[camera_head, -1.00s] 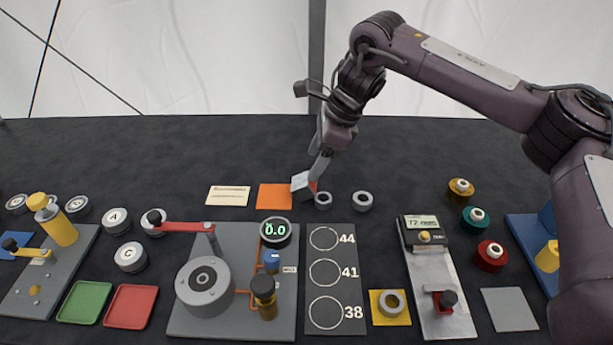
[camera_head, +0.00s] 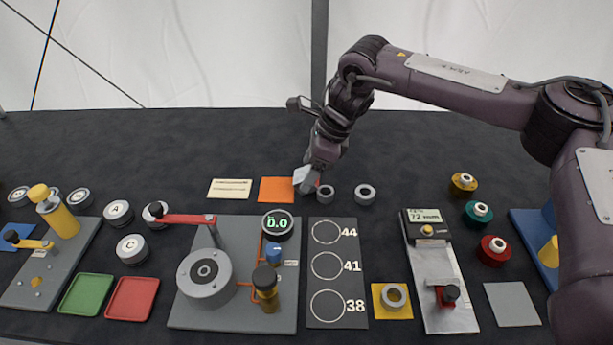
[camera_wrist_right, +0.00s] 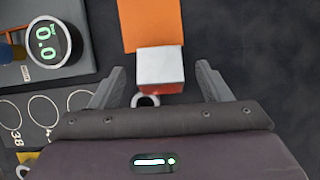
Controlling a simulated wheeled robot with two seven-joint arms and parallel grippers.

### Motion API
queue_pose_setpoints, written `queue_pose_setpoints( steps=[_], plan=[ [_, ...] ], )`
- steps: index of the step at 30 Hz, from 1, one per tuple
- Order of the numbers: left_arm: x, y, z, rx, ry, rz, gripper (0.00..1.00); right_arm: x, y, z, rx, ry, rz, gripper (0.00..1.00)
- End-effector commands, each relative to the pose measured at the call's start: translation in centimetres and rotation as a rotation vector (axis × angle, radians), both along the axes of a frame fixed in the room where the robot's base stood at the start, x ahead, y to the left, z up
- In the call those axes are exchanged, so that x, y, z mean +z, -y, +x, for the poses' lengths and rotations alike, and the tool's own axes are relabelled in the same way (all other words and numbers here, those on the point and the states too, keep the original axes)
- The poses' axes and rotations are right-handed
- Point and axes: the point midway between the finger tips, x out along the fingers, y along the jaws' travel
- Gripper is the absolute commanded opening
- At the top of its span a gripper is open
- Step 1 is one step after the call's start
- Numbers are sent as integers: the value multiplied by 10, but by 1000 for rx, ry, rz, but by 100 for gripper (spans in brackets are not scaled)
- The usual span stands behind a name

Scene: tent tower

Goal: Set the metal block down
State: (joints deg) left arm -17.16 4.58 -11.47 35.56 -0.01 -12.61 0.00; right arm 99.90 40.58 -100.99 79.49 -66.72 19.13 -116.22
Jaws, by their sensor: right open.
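The metal block (camera_head: 304,177) is a pale silver cube with a red side, at the right edge of the orange square (camera_head: 276,190). In the right wrist view the block (camera_wrist_right: 160,68) sits between the two fingers of my right gripper (camera_wrist_right: 159,82), with gaps on both sides. The gripper is open. In the head view my right gripper (camera_head: 311,180) is low over the block and hides part of it. I cannot tell whether the block's base overlaps the orange square. My left gripper is not in view.
Two grey rings (camera_head: 365,194) stand just right of the block. A cream card (camera_head: 230,189) lies left of the orange square. A round display reading 0.0 (camera_head: 277,225) and a dark board with circles (camera_head: 337,316) are in front. The dark table behind is clear.

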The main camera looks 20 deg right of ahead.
Motion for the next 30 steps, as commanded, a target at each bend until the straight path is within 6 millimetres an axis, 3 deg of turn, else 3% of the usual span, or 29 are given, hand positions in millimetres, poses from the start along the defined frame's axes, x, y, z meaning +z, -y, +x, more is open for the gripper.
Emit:
queue_pose_setpoints(
  steps=[4, 12, 24, 26, 30],
  plan=[
    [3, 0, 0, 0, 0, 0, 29, -14, -6, 2, 0, -1, -1, 71],
    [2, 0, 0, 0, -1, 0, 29, -16, -6, 2, 0, 1, 0, 70],
    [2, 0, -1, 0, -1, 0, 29, -16, -6, 3, 0, 1, 1, 17],
    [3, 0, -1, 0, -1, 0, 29, -15, -6, 3, -1, 2, 1, 11],
    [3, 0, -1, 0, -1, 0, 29, -15, -7, 3, -1, 2, 1, 11]
  ],
)
